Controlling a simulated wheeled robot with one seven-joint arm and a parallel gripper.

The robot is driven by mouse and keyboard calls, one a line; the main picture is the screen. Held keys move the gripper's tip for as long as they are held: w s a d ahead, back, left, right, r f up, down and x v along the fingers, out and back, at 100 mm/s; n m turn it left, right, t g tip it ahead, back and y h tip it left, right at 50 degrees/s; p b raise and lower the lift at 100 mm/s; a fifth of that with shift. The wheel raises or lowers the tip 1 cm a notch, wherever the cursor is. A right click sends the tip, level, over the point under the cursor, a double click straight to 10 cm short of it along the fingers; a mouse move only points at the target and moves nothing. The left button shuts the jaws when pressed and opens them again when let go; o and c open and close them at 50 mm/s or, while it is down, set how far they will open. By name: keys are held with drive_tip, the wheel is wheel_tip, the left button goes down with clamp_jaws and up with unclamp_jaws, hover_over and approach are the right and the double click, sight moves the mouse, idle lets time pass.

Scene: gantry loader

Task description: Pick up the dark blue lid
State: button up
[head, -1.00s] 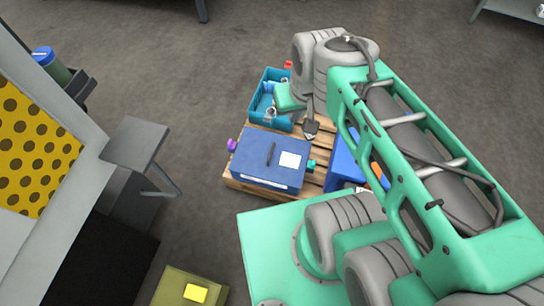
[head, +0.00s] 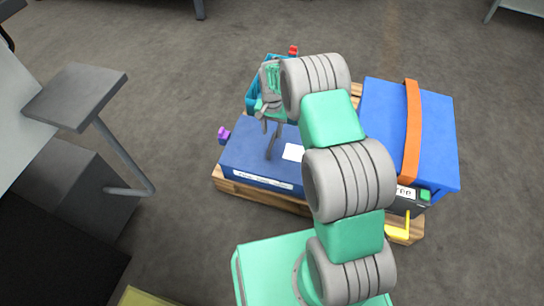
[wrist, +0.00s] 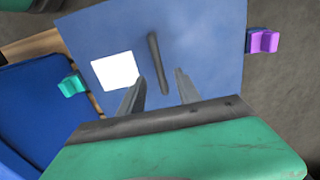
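The dark blue lid (head: 246,145) lies flat on top of a box standing on the pallet, with a dark bar handle (head: 272,143) and a white label on it. In the wrist view the lid (wrist: 205,45) fills the upper middle, its handle (wrist: 158,62) upright in the picture. My gripper (wrist: 160,76) is open and empty, one finger to each side of the handle's near end in that picture; I cannot tell its height above the lid. In the head view my gripper (head: 271,116) is over the lid's far part, and my arm hides the lid's right side.
A brighter blue box (head: 435,130) with an orange strap (head: 412,130) stands to the right on the wooden pallet (head: 268,197). A teal crate (head: 256,88) is behind. Purple clip (head: 223,134) is at the left side. A grey stand (head: 85,95) is at left; floor between is clear.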

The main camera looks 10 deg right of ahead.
sight(272, 140)
wheel_tip(272, 140, down, 7)
drive_tip(key=b, duration=0.3)
drive_tip(key=shift+s, duration=0.15)
clamp_jaws()
drive_tip(key=shift+r, duration=0.1)
idle(1.1)
